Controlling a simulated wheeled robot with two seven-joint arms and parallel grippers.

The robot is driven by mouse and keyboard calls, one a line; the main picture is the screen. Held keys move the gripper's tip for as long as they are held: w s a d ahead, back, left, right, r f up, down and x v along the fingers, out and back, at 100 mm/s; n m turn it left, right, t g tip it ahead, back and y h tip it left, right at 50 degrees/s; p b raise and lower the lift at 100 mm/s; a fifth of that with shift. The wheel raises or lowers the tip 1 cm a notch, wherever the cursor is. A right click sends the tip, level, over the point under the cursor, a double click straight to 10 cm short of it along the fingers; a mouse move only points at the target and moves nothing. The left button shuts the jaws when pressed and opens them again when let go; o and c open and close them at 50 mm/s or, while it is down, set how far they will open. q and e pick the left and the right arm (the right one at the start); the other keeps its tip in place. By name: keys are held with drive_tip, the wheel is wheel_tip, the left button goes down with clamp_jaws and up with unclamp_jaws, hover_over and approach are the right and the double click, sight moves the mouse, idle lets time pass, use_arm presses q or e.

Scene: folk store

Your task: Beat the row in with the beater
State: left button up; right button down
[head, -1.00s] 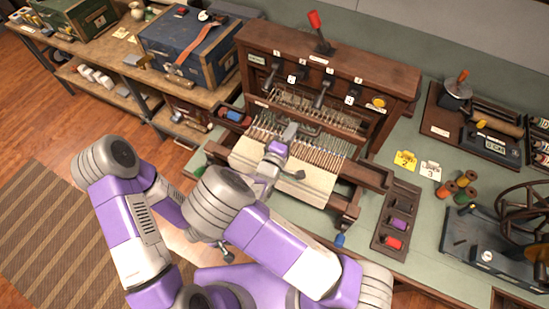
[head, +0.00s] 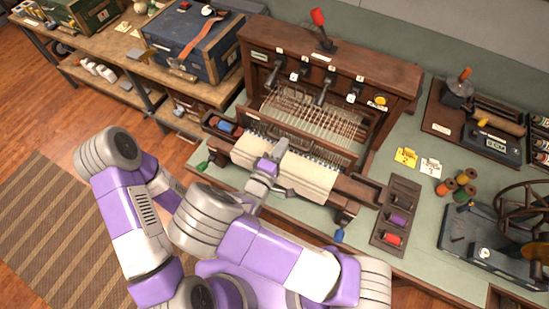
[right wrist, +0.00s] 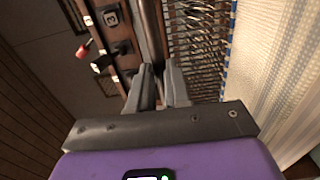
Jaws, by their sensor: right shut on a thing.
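The tabletop loom (head: 395,75) has a dark wooden frame with numbered levers and wire heddles (head: 325,118). Its beater (head: 328,158) is a dark bar with a reed, lying close along the far edge of the cream cloth (head: 312,178). My right gripper (head: 281,150) is over the middle of the beater, shut on it. In the right wrist view, the fingers (right wrist: 160,85) close around a dark bar, with heddles and pale cloth beside it. The fingertips are partly hidden in the head view. My left gripper is out of view.
A shuttle with a blue bobbin (head: 226,127) lies at the loom's left. A wheeled winder (head: 500,240) stands at far right. A blue chest (head: 190,45) sits on the left bench.

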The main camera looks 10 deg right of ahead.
drive_tip(key=x, duration=1)
drive_tip(key=shift+w+d+b, duration=0.25)
drive_tip(key=shift+w+b, duration=0.1)
drive_tip(key=c, duration=0.7)
unclamp_jaws()
drive_tip(key=shift+p+v, duration=0.65)
drive_tip(key=shift+v, duration=3.35)
drive_tip(key=shift+s, duration=0.1)
